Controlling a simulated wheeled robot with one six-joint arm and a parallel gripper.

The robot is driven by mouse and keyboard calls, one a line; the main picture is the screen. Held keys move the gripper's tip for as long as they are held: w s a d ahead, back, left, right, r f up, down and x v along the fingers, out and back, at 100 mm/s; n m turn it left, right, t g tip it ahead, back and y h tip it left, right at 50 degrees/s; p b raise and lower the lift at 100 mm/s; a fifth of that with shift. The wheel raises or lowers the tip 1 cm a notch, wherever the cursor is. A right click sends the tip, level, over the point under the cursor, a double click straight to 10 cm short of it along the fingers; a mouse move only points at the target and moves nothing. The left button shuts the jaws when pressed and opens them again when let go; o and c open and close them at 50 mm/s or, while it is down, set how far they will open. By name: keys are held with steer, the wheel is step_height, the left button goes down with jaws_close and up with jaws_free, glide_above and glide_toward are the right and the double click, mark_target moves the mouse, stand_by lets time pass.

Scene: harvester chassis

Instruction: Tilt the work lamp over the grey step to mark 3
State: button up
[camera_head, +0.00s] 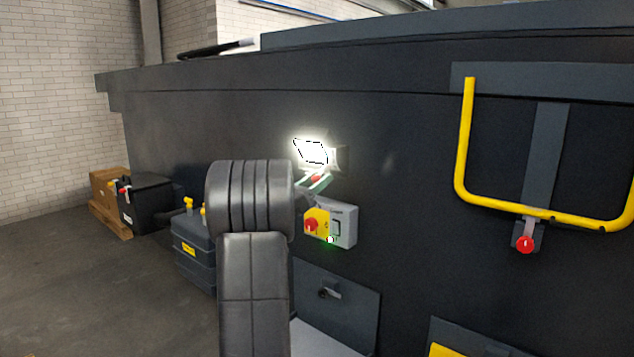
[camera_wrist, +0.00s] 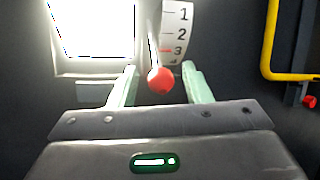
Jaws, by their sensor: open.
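The work lamp (camera_head: 312,151) is lit and mounted on the dark chassis wall; its bright face also fills the upper left of the wrist view (camera_wrist: 98,28). Beside it is a white curved scale (camera_wrist: 176,32) numbered 1 to 4, with the 3 in red. A lever with a red ball knob (camera_wrist: 160,80) stands left of the scale; I cannot tell which mark the lamp sits at. My gripper (camera_wrist: 159,72) is open, its pale green fingers on either side of the knob, with gaps visible. In the head view my arm partly hides a light grey surface (camera_head: 322,341), perhaps the step.
A grey switch box (camera_head: 345,227) with a red rotary knob is just below the lamp. A yellow rail (camera_head: 463,140) and a red-knobbed latch (camera_head: 525,243) are to the right. A dark tank (camera_head: 194,250) and a black box (camera_head: 147,203) stand left. Floor at the left is clear.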

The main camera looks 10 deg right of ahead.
steer(key=b+v, duration=0.2)
steer(key=v, duration=1.1)
steer(key=shift+s+a+b, duration=0.2)
steer(key=shift+a+b, duration=0.1)
steer(key=shift+f, duration=0.15)
steer(key=p+x, duration=0.2)
steer(key=x, duration=1.2)
steer(key=shift+p, duration=0.4)
steer(key=shift+r, duration=0.25)
steer(key=shift+s+a+r+p, duration=0.1)
steer(key=shift+a+p, duration=0.15)
steer(key=shift+p, duration=0.05)
